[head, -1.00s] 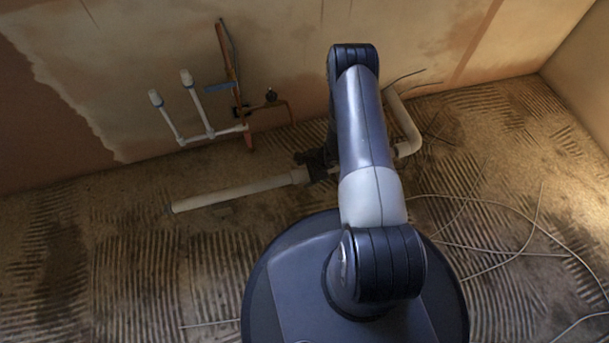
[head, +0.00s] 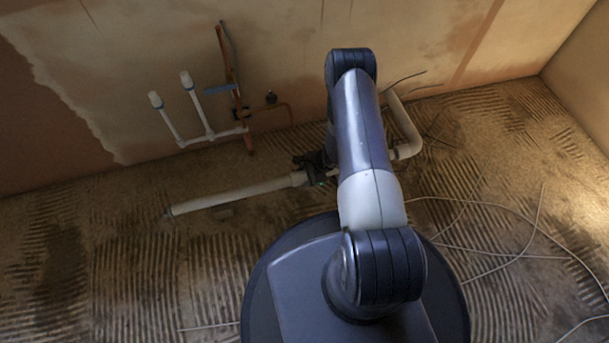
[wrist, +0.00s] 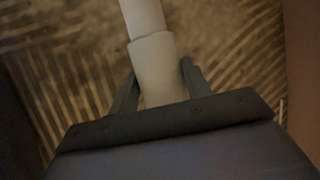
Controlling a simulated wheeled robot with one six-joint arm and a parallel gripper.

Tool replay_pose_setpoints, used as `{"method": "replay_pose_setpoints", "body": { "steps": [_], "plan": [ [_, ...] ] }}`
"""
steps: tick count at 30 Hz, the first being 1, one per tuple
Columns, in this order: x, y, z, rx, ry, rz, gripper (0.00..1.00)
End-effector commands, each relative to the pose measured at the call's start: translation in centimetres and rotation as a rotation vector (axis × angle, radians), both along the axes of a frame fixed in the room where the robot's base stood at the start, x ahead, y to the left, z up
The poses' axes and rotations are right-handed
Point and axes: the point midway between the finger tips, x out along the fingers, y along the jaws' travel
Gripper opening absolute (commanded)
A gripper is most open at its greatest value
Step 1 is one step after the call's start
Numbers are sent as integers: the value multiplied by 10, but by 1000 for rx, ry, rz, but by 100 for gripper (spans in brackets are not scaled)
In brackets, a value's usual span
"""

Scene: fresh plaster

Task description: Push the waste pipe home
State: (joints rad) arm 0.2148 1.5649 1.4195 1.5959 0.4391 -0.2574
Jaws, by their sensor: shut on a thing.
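The pale waste pipe (head: 235,195) lies low over the floor, running from the left toward my arm, with a wider collar (head: 298,179) at its right end. My gripper (head: 316,172) is at that collar, partly hidden by my arm. In the wrist view, my gripper (wrist: 157,88) has one finger on each side of the wide collar (wrist: 153,62) and is shut on it; the thinner pipe (wrist: 142,15) leads away. A white bent pipe (head: 407,125) stands right of my arm at the wall. Whether the two pipes meet is hidden behind my arm.
White capped pipes (head: 198,108) and an orange-brown pipe (head: 238,95) stand at the wall left of my arm. Thin pale cables (head: 490,205) lie loose on the floor at right. The ridged floor (head: 110,270) at front left is mostly clear.

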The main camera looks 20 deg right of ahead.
Motion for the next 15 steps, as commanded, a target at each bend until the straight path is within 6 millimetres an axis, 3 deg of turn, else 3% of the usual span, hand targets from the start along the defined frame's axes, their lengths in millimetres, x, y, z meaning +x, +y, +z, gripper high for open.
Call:
{"method": "replay_pose_setpoints", "body": {
  "steps": [5,8,15],
  "plan": [
    [-1,0,0,0,1,0,5],
    [0,-3,0,0,1,-2,5],
    [1,-37,-1,-1,-2,-4,5]
  ]
}}
